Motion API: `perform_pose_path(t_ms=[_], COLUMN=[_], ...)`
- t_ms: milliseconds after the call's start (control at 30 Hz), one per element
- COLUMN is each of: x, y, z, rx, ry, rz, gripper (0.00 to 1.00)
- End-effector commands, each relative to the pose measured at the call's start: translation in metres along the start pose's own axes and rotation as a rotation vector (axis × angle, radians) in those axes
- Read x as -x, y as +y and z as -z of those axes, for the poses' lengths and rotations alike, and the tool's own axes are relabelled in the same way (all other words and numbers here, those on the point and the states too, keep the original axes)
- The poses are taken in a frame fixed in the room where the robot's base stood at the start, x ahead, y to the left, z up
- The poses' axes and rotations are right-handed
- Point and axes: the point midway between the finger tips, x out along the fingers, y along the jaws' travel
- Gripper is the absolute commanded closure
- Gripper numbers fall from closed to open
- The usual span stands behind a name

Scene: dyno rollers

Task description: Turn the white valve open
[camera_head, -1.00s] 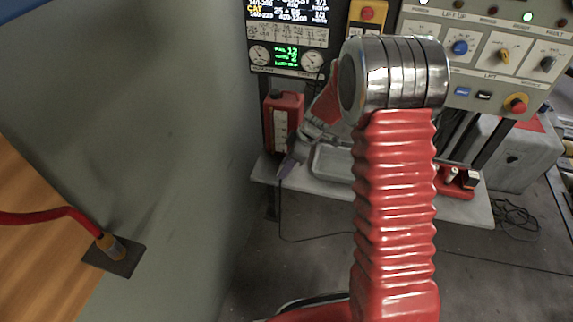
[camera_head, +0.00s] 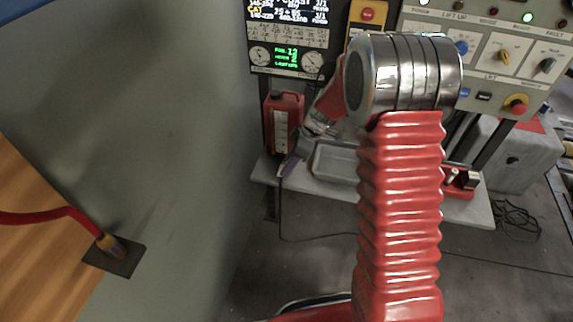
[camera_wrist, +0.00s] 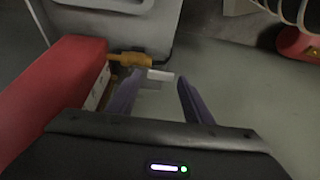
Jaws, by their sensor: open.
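In the wrist view a small white piece (camera_wrist: 159,75), which looks like the white valve's handle, sits at the end of a brass-coloured fitting (camera_wrist: 130,60). The fitting runs out from beside a red canister (camera_wrist: 55,85). My gripper (camera_wrist: 161,77) is open, with two purple fingers. The white piece shows between the fingertips, close to the left one; I cannot tell whether they touch. In the head view my gripper (camera_head: 290,166) is low beside the red canister (camera_head: 283,120), and the valve is too small to make out.
A grey tray (camera_head: 336,160) lies on the light shelf (camera_head: 400,200), right of my gripper. A panel with knobs (camera_head: 495,60) and a gauge display (camera_head: 288,58) stand behind. A grey wall surface (camera_head: 170,120) fills the left.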

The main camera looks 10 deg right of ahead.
Motion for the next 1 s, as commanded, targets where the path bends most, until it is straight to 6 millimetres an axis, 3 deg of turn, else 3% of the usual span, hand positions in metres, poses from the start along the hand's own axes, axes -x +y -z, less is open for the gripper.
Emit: perform_pose_path(t_ms=[600,1000], x=[0.103,0.114], y=[0.003,0.003], z=[0.001,0.001], rx=[0.001,0.000], ry=[0.000,0.000], rz=[-0.003,0.000], gripper=[0.54,0.54])
